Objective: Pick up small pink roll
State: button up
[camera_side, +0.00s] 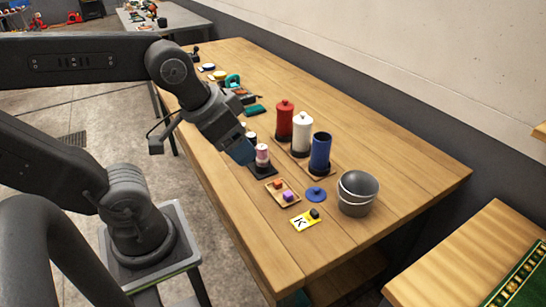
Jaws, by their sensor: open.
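The small pink roll (262,151) stands upright on a small dark tray (263,170) near the table's front edge. It looks pink and white in bands. My gripper (240,152) is just to the left of the roll and at about its height in the picture, pointing down and to the right. The jaws are open. The fingers are small and dark here, and I cannot tell whether they touch the roll or sit in front of it. Another small light-topped item (251,135) shows just behind the gripper, partly hidden.
Red (284,122), white (301,135) and blue (320,152) canisters stand close behind the roll. A wooden tray (271,196) with small cubes, a blue lid (316,195), a yellow card (304,220) and grey buckets (356,193) lie to the right. The table's right front is clear.

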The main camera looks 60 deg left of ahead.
jog(key=w+a+f+n+g+y, duration=0.25)
jog(key=w+a+n, duration=0.25)
jog(key=w+a, duration=0.3)
jog(key=n, duration=0.4)
send_near(262, 147)
jog(key=shift+g, duration=0.45)
jog(key=x, duration=1.3)
jog(key=shift+w+r, duration=0.15)
jog(key=shift+w, duration=0.15)
jog(key=c, duration=1)
jog(key=shift+r, duration=0.1)
